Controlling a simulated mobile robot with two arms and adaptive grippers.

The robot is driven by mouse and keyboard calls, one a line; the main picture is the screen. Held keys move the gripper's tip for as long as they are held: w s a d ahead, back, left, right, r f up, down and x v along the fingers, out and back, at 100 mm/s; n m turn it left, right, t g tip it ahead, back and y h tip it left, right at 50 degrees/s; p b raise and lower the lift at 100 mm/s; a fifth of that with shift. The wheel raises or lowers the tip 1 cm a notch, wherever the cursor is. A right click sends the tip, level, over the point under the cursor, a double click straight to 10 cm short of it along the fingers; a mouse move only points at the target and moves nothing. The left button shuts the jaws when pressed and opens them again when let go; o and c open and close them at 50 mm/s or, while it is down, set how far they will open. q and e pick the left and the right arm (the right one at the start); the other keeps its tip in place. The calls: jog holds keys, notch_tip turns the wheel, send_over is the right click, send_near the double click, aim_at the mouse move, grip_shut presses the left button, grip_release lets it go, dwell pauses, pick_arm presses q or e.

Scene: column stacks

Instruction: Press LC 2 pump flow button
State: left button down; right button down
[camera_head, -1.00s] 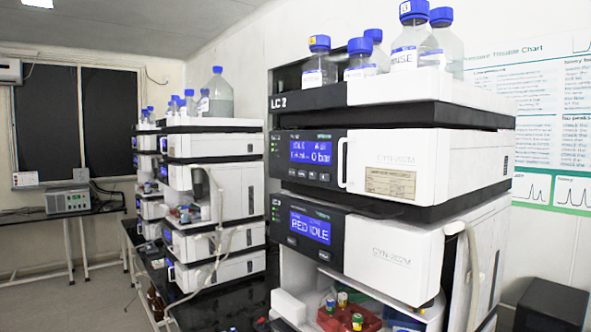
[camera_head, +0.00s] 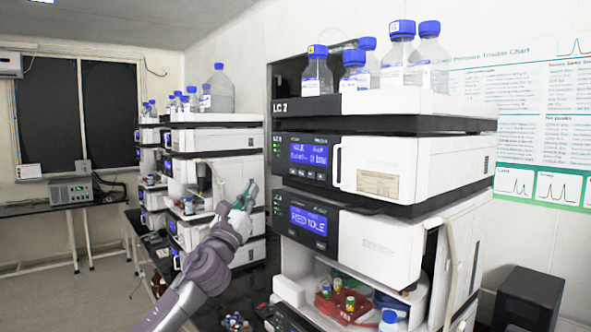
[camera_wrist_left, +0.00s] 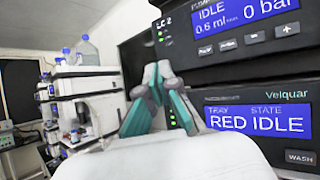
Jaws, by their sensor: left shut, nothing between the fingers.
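The LC 2 stack (camera_head: 385,105) stands right of centre in the head view. Its pump module has a blue display (camera_head: 308,154) reading IDLE and bar, which also shows in the left wrist view (camera_wrist_left: 240,12). A row of small dark buttons (camera_wrist_left: 230,44) lies under that display; their labels are too small to read surely. My left gripper (camera_head: 247,190) is shut and empty, in front of and left of the stack. In the left wrist view, its teal fingertips (camera_wrist_left: 158,72) are together, left of and lower than the button row, apparently not touching it. My right gripper is not in view.
Below the pump is a module with a RED IDLE display (camera_wrist_left: 255,121) and a WASH button (camera_wrist_left: 299,157). Blue-capped bottles (camera_head: 355,72) stand on top of the stack. An open bay holds a red vial tray (camera_head: 342,304). Another stack (camera_head: 215,140) stands behind left.

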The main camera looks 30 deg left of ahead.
aim_at(293, 172)
pick_arm(q)
jog(key=shift+m+t, duration=0.5)
jog(key=shift+m, duration=0.2)
jog(key=r, duration=0.1)
jog(key=s+r, duration=0.1)
jog(key=s+d+r, duration=0.1)
jog(key=shift+r, duration=0.4)
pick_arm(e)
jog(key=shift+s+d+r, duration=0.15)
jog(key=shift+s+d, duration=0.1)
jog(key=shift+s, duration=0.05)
pick_arm(q)
jog(key=shift+w, duration=0.1)
jog(key=w+d+b, duration=0.1)
jog(key=w+d, duration=0.2)
jog(key=w, duration=0.5)
jog(key=shift+d, duration=0.2)
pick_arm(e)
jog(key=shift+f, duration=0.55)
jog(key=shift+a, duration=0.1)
pick_arm(q)
jog(key=shift+w, duration=0.15)
